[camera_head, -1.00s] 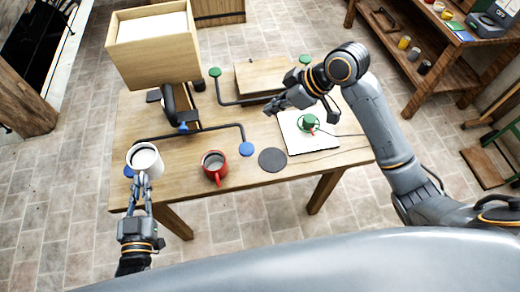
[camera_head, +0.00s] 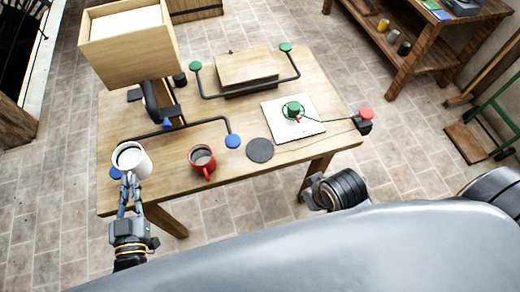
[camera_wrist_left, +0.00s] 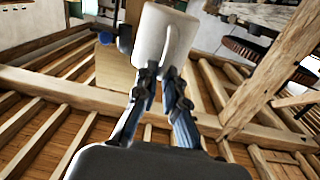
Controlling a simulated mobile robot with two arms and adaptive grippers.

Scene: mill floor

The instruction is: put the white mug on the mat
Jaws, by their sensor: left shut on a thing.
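The white mug (camera_head: 131,159) is upright at the front left corner of the table, with dark inside. My left gripper (camera_head: 130,183) is shut on it from the front side. The left wrist view also shows the white mug (camera_wrist_left: 165,38) between the fingertips of my left gripper (camera_wrist_left: 160,75). A dark round mat (camera_head: 260,150) lies bare near the table's front edge, to the right of the mug.
A red mug (camera_head: 202,160) stands between the white mug and the mat. A green mug (camera_head: 293,108) stands on a white square sheet (camera_head: 312,128). Bent bars with blue discs (camera_head: 233,141) and green discs (camera_head: 286,47) cross the table. A red button (camera_head: 366,113) is at the right edge.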

